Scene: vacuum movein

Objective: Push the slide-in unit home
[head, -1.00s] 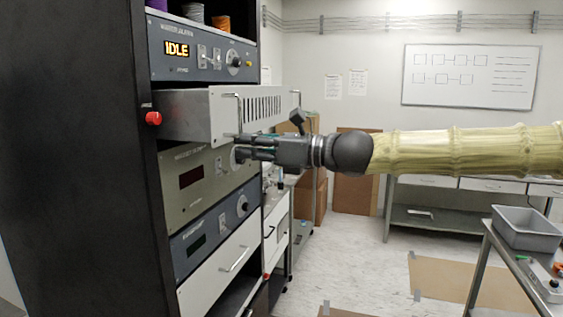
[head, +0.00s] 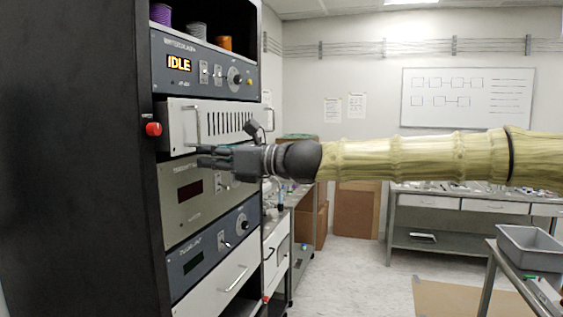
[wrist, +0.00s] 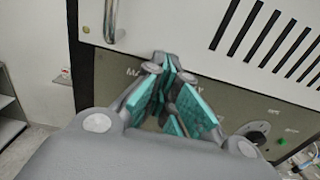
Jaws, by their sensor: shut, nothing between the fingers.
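The slide-in unit (head: 181,130) is a white panel with vertical slots and upright handles, in the black rack below the "IDLE" unit. In the wrist view the slotted white panel (wrist: 165,35) fills the top, with one handle at upper left. My gripper (head: 201,155) is shut and empty, at the panel's lower edge. In the wrist view its teal-padded fingertips (wrist: 168,62) meet near that edge; I cannot tell whether they touch it.
The "IDLE" unit (head: 207,70) is above and an olive unit (head: 172,206) with a dark display is below. A red button (head: 153,129) sits on the rack's left post. A bench (head: 440,243) stands at the back and a grey bin (head: 530,262) at right.

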